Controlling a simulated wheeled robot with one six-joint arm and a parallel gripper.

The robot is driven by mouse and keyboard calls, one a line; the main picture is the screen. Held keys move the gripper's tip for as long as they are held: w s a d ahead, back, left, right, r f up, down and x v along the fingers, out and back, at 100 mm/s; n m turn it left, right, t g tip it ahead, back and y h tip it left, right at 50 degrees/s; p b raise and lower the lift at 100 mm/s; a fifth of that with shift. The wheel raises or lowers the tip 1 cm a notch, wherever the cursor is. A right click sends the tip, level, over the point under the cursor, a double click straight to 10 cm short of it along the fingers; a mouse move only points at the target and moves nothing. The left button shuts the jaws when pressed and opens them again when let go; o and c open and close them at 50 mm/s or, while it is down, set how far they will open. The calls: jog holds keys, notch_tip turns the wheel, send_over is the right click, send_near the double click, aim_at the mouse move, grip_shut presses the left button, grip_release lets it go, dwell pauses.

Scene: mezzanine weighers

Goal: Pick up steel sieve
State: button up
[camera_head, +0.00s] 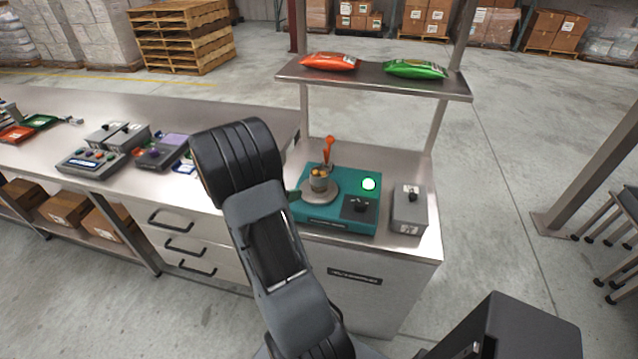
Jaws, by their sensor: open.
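A small steel vessel (319,180) with orange bits in or on it sits on the round grey plate (323,194) of a teal weighing machine (328,222). It may be the steel sieve, but it is too small to tell for sure. An orange-red upright piece (328,149) stands just behind it. My arm rises in front of the bench to the left of the machine.
A grey box with a knob (409,210) stands right of the machine. Above is a shelf (375,80) with a red bag (330,62) and a green bag (415,69), held by posts. Grey control boxes (95,160) lie on the bench to the left.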

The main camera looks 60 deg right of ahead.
aim_at(311, 181)
jog(key=p+x, duration=0.2)
jog(key=x, duration=1)
jog(key=shift+s+d+f+p, duration=0.1)
jog(key=shift+s+d+p, duration=0.05)
jog(key=shift+d+p, duration=0.15)
jog(key=c, duration=1.3)
